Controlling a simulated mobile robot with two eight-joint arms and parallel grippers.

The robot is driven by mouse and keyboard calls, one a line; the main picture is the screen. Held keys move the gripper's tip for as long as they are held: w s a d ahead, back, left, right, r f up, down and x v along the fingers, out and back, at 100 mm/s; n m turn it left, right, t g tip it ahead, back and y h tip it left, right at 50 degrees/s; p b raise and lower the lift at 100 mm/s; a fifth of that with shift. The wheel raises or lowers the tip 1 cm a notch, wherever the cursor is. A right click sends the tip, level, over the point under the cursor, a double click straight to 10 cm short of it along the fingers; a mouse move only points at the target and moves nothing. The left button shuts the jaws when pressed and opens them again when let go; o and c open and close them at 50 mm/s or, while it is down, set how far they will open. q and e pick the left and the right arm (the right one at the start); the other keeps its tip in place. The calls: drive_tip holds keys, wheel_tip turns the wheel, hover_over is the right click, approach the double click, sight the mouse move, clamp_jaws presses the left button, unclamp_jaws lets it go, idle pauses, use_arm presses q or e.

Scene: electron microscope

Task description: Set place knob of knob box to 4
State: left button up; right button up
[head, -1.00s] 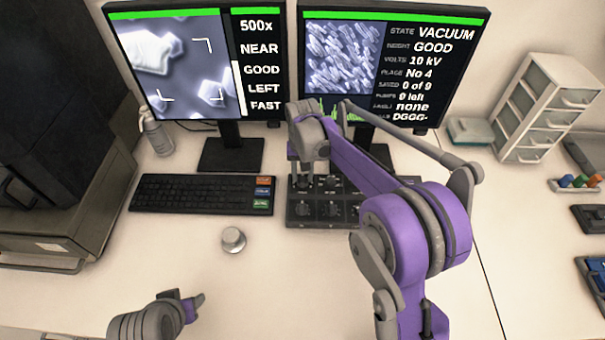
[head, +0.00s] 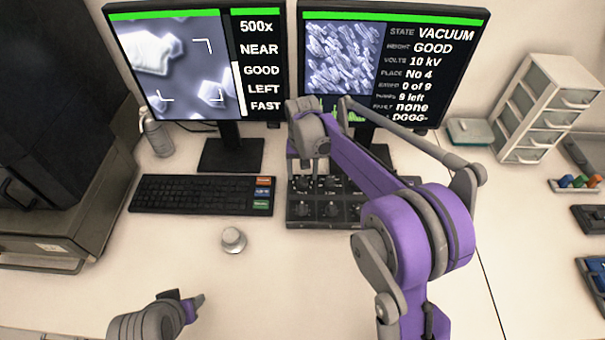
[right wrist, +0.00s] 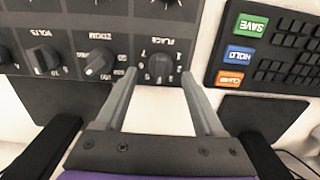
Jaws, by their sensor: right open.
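The knob box (head: 345,212) is a dark grey panel on the desk below the right monitor. In the right wrist view its place knob (right wrist: 160,67) shows upside down beside the zoom knob (right wrist: 98,65) and the volts knob (right wrist: 43,60). My right gripper (right wrist: 160,76) is open and empty, with its fingertips on either side of the place knob in that view; contact is not visible. The right monitor (head: 395,70) reads "PLACE No 4". My left gripper (head: 190,303) is low at the left in the head view, over the desk, its jaw state unclear.
A keyboard (head: 200,194) lies left of the knob box, and a round silver knob (head: 233,240) stands in front of it. The left monitor (head: 195,65) stands behind. A white drawer unit (head: 545,110) is at the right. The front middle desk is clear.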

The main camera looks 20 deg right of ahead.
sight(303, 177)
wheel_tip(303, 177, up, 10)
drive_tip(key=shift+p, duration=0.3)
idle(0.4)
drive_tip(key=s+d+f+n+t+p, duration=0.1)
drive_tip(key=s+t+p, duration=0.1)
drive_tip(key=s, duration=1.2)
drive_tip(key=s+d+f+n+t+p, duration=0.1)
drive_tip(key=s+n+t+p, duration=0.1)
drive_tip(key=s, duration=1.1)
drive_tip(key=shift+s+d+t, duration=0.35)
drive_tip(key=shift+t, duration=0.35)
